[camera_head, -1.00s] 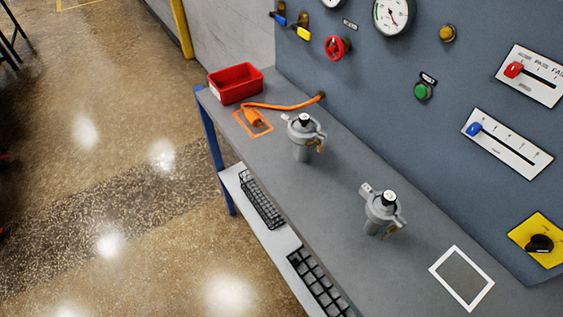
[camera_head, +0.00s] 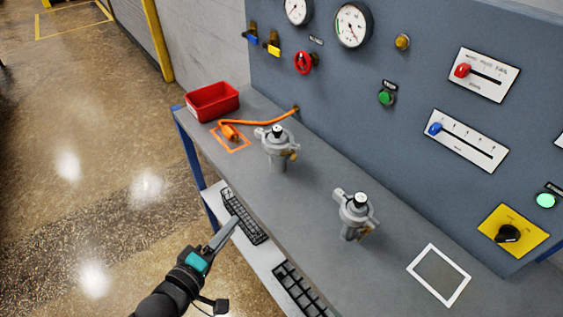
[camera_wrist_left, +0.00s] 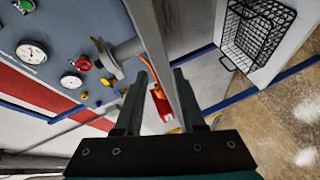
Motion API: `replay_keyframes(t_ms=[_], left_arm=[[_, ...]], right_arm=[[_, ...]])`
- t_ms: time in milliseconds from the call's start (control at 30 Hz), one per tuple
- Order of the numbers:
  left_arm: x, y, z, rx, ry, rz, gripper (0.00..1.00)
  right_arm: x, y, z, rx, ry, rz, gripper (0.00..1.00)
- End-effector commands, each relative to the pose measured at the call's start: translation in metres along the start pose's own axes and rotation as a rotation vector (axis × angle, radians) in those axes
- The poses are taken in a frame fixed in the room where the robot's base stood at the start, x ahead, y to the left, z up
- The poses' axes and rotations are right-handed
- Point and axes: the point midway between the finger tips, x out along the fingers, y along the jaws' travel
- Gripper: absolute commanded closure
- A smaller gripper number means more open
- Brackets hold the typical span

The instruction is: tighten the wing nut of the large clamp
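Two grey clamp assemblies with black-topped knobs and side wings stand upright on the bench, one farther left (camera_head: 278,160) and one nearer right (camera_head: 350,229). They look alike in size, so I cannot tell which is the large clamp. My left gripper (camera_head: 232,222) is beside the bench's front edge, apart from both clamps. In the left wrist view its two fingers (camera_wrist_left: 157,80) are spread and empty, with the bench edge behind them. One grey clamp (camera_wrist_left: 112,62) shows beyond them. My right gripper is not in view.
The bench top (camera_head: 315,200) is mostly clear between the clamps. A red bin (camera_head: 213,103) and an orange cable (camera_head: 255,122) lie at its far end. Black wire baskets (camera_head: 245,218) sit on the lower shelf. A grey panel with gauges and switches rises behind.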

Motion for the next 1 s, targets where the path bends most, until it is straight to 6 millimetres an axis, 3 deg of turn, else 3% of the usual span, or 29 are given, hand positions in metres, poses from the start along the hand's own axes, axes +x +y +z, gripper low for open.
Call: replay_keyframes(t_ms=[33, 100, 267, 433, 567, 1000], left_arm=[[0.000, 0.026, 0.001, -0.057, -0.017, 0.060, 0.61], [-0.002, 0.054, 0.004, -0.134, -0.041, 0.126, 0.61], [-0.007, 0.092, 0.009, -0.246, -0.083, 0.211, 0.61], [-0.003, 0.101, 0.011, -0.276, -0.093, 0.230, 0.61], [0.012, 0.105, 0.011, -0.275, -0.092, 0.231, 0.61], [0.088, 0.122, 0.016, -0.273, -0.091, 0.230, 0.61]], right_arm=[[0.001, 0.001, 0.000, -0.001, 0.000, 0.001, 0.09], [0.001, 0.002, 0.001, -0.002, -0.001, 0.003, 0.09], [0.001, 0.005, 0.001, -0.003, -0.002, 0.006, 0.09], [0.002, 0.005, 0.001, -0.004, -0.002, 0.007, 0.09], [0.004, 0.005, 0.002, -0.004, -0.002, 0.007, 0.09], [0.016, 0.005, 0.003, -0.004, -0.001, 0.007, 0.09]])
